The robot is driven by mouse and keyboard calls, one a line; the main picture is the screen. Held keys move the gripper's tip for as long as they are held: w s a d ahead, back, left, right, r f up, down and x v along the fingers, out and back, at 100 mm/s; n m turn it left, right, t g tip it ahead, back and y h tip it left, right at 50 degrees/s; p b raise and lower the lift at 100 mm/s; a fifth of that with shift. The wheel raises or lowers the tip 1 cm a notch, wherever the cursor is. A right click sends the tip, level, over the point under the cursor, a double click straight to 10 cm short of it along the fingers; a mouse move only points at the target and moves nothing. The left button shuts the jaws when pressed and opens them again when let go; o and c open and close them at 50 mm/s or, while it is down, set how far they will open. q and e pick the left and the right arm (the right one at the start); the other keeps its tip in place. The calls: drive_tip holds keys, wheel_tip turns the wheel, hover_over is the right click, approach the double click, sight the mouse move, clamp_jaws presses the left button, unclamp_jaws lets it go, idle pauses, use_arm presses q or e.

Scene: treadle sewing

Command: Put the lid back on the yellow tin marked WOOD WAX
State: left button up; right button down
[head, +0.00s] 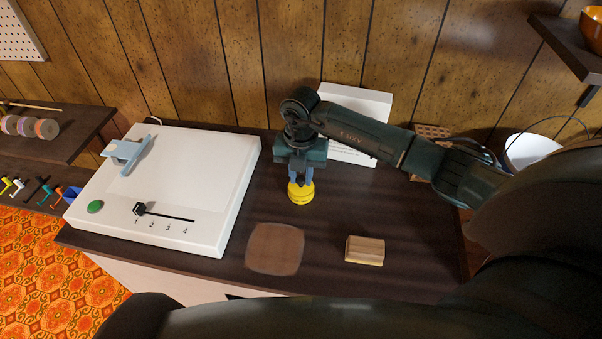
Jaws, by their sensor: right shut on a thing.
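The small yellow tin (300,198) stands on the dark bench top near the middle of the head view. Its marking is too small to read. My right gripper (300,182) points straight down over it, shut on the tin's lid at the top of the tin. The fingers hide part of the lid, and I cannot tell whether it is seated flat or just above the rim. My left gripper is not in view.
A white box with a slider and green button (95,207) stands left of the tin. A brown flat square (274,248) and a wooden block (364,250) lie in front. A white panel (352,105) stands behind, and a white bowl (530,150) is at right.

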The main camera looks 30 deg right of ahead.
idle(0.3)
drive_tip(key=c, duration=0.7)
unclamp_jaws()
drive_tip(key=shift+r+p, duration=2.8)
drive_tip(key=shift+r, duration=0.65)
drive_tip(key=shift+c, duration=0.5)
clamp_jaws()
